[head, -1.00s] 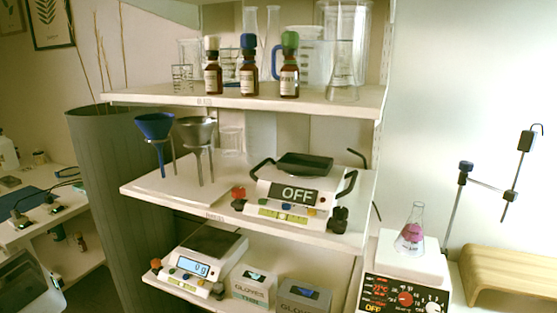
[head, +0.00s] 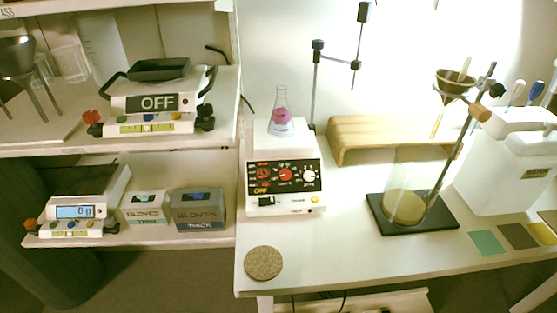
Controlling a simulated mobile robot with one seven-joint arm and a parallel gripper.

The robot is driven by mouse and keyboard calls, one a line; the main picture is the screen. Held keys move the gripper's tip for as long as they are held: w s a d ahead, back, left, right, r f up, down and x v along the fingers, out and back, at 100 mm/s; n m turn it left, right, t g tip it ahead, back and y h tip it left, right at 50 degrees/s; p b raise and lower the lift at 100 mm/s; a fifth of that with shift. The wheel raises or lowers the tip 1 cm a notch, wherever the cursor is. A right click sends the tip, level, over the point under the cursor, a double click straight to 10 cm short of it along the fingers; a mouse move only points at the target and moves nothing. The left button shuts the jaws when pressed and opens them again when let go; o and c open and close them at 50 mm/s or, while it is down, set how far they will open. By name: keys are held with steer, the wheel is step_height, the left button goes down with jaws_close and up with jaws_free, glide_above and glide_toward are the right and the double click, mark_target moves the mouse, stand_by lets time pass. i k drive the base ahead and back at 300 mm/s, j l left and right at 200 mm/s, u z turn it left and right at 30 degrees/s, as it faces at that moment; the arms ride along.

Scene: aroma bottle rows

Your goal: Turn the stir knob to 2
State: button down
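The hotplate stirrer (head: 285,180) stands on the white bench right of the shelf. Its black front panel has a red knob (head: 285,174) on the left and a white knob (head: 309,176) on the right. The panel shows small red readouts and an orange OFF. The knob labels are too small to read, so I cannot tell which number either knob points to. A conical flask (head: 281,114) with pink liquid stands on its top plate. My gripper is not in view.
A cork mat (head: 263,263) lies on the bench in front of the stirrer. A wooden riser (head: 380,133), a funnel stand (head: 425,200) and a white container (head: 505,160) stand to the right. The shelf (head: 190,237) with balances and glove boxes is close on the left.

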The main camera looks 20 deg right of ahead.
mark_target(309, 176)
steer(key=j, duration=0.35)
steer(key=j+z, duration=0.35)
steer(key=i+j+z, duration=0.1)
steer(key=z, duration=1.2)
